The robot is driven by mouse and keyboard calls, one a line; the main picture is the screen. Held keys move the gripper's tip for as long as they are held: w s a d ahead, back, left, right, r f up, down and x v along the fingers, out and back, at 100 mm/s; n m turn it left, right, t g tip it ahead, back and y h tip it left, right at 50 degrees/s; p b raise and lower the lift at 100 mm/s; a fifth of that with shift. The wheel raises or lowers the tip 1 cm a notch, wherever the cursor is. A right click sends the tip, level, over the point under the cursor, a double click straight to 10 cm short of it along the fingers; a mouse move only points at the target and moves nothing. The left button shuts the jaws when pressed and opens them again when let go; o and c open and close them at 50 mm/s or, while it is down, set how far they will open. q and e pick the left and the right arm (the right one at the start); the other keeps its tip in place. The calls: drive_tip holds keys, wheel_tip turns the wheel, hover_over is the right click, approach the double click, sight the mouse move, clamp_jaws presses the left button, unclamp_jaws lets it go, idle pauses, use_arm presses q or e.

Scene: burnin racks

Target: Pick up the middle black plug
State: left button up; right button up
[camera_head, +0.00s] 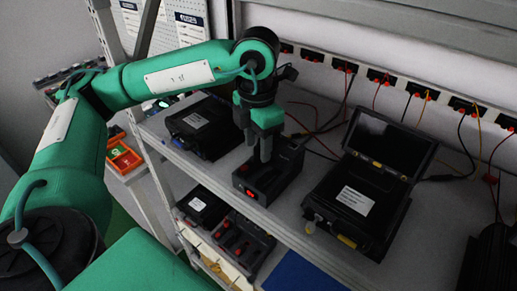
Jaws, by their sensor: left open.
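My left gripper (260,150) comes down from above, fingers pointing down, over a black holder (285,178) with a red light on its front. The holder sits on the upper shelf between two black cases. The gripper is open, and its fingertips are at or just above the holder's top. I cannot make out a separate middle black plug there; the fingers and dark surfaces hide it. I cannot tell whether the fingers touch anything. My right gripper is not in view.
A closed black case (205,128) stands left of the holder, and an open black case (352,205) with a raised lid stands right. Wall sockets (380,77) with red, yellow and black cables line the back. The lower shelf holds a black tray (243,243) and a blue mat (295,273).

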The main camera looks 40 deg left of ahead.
sight(258, 147)
use_arm(q)
drive_tip(key=shift+f, duration=0.9)
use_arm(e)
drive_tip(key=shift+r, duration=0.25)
use_arm(q)
drive_tip(key=shift+c, duration=0.4)
drive_tip(key=c, duration=0.8)
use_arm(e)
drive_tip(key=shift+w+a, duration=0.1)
